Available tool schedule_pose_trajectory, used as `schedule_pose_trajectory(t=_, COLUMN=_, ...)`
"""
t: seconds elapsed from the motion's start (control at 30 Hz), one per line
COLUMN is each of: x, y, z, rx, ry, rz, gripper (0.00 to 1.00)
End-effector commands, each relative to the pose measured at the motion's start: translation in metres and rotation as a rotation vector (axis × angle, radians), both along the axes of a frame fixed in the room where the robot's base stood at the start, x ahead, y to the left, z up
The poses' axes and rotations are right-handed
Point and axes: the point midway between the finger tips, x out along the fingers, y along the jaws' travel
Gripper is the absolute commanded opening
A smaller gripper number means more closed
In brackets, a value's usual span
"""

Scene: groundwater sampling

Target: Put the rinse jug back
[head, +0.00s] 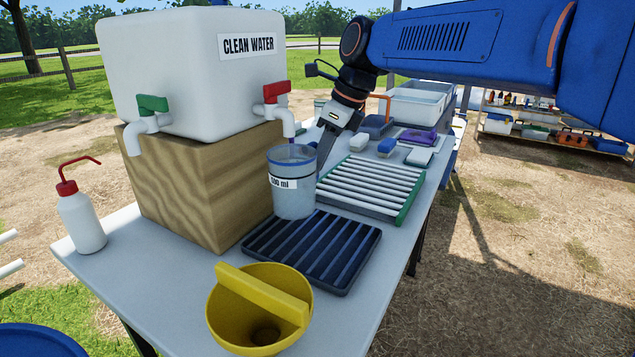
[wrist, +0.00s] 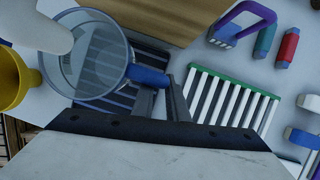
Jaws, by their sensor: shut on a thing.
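The rinse jug (head: 292,195) is a clear, bluish beaker with a blue rim and a white volume label. It stands upright at the back edge of the dark slatted tray (head: 345,275), below the red-handled tap (head: 276,100). I cannot tell whether its base touches the tray. My gripper (head: 322,165) comes down behind it on the right. In the wrist view, my gripper (wrist: 160,95) is shut on the jug's blue handle (wrist: 150,76). The jug (wrist: 88,55) looks empty there, and slats show through it.
The clean water tank (head: 200,70) sits on a wooden block (head: 195,190). A yellow funnel (head: 225,310) stands in front of the dark tray. A white slatted rack with green edge (head: 405,205) lies to its right. A wash bottle (head: 82,222) stands at left. The front right tabletop is clear.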

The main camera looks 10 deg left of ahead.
Motion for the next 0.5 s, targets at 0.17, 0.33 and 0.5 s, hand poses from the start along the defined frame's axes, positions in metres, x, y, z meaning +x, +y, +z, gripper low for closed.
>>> schedule_pose_trajectory(t=0.17, x=0.000, y=0.000, z=-0.013, rx=-0.001, ry=0.001, rz=0.000, gripper=0.00)
schedule_pose_trajectory(t=0.33, x=0.000, y=0.000, z=-0.022, rx=-0.001, ry=0.001, rz=0.000, gripper=0.00)
schedule_pose_trajectory(t=0.5, x=0.000, y=-0.001, z=-0.045, rx=-0.002, ry=0.002, rz=0.000, gripper=0.00)
